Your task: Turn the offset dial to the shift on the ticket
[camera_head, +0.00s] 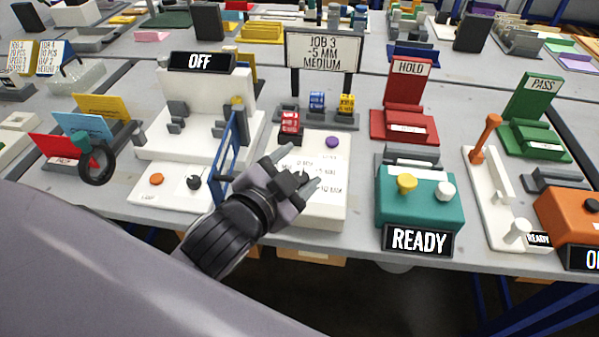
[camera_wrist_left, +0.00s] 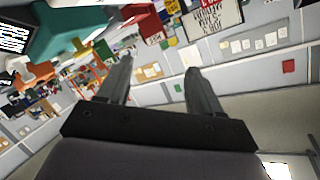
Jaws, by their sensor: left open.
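The job ticket (camera_head: 323,53) stands behind the white box and reads "JOB 3, -5 MM, MEDIUM". It also shows in the left wrist view (camera_wrist_left: 214,18). My left gripper (camera_head: 304,168) is open and empty over the white box (camera_head: 322,212), its fingers pointing up and right. The box top carries a purple button (camera_head: 332,142) and printed text, partly covered by my fingers. I cannot make out the offset dial; my gripper may hide it. The left wrist view shows both spread fingers (camera_wrist_left: 158,70) with nothing between them. My right gripper is not in view.
Left of the gripper is a white machine (camera_head: 195,125) with an "OFF" sign and a blue frame (camera_head: 228,150). Right is a teal box (camera_head: 420,205) with a yellow knob (camera_head: 407,183). A rack with red, blue and yellow cartridges (camera_head: 318,116) stands behind the white box.

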